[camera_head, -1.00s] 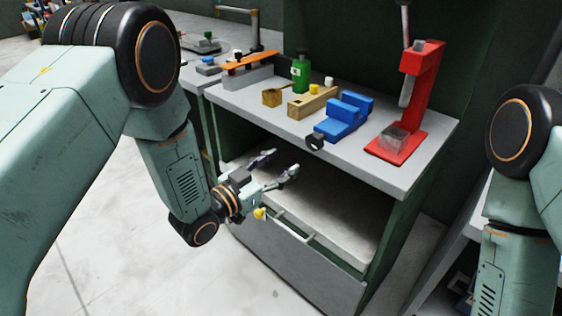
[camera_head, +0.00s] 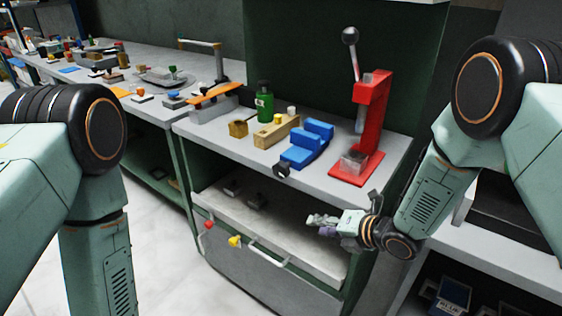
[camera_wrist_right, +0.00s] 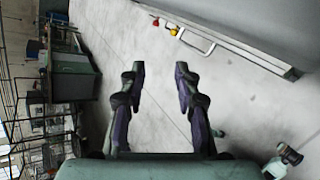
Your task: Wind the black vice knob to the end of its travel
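The blue vice (camera_head: 308,145) sits on the grey worktop. Its black knob (camera_head: 282,171) sticks out at the front edge. My right gripper (camera_head: 318,221) is in front of the bench, below worktop height, lower and to the right of the knob and apart from it. In the right wrist view my right gripper (camera_wrist_right: 160,70) has its two fingers spread with nothing between them. The wrist view shows floor and the bench front, not the vice. My left arm shows at the left of the head view, but its gripper is out of the picture.
A red press (camera_head: 362,135) stands right of the vice. A tan block (camera_head: 276,132) and a green bottle (camera_head: 264,103) stand left of it. Below are an open shelf (camera_head: 290,235) and a drawer handle (camera_head: 268,252), with red and yellow knobs (camera_head: 235,241) beside it.

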